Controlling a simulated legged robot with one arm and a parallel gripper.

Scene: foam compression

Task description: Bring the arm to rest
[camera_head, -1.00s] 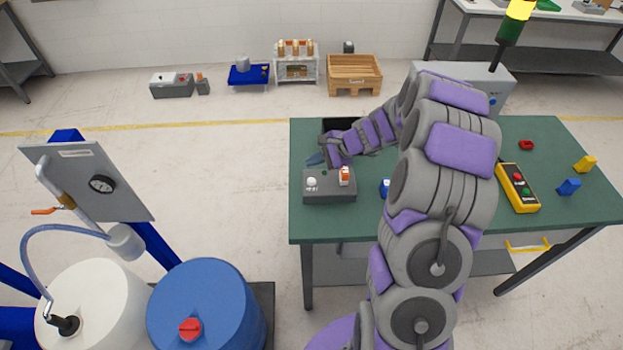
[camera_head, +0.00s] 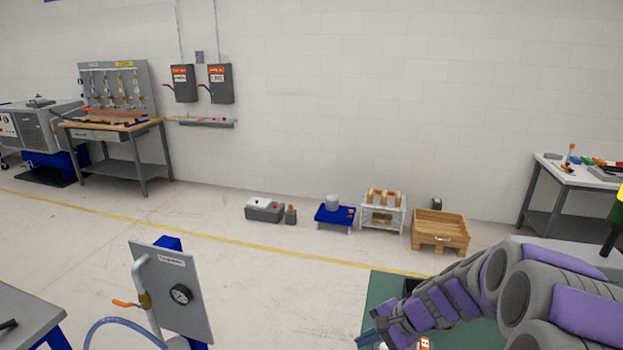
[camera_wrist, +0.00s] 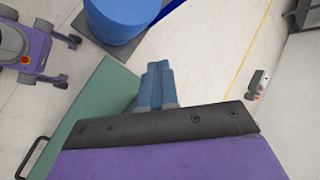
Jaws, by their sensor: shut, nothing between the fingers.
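My purple and grey arm (camera_head: 540,290) reaches in from the lower right of the head view, over the green table (camera_head: 378,292). My gripper (camera_head: 368,339) is at the bottom of that view, by the table's left edge and partly cut off. In the wrist view its two blue fingers (camera_wrist: 157,80) lie together, shut with nothing between them. The green table (camera_wrist: 108,95) shows beneath and left of them. The fingers' height above the table is hard to tell.
A grey panel with a gauge (camera_head: 172,290) stands left of the table. A wooden crate (camera_head: 440,236), a small white rack (camera_head: 383,212) and a blue stand (camera_head: 334,215) are on the floor by the wall. Open floor (camera_head: 270,300) lies between panel and table.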

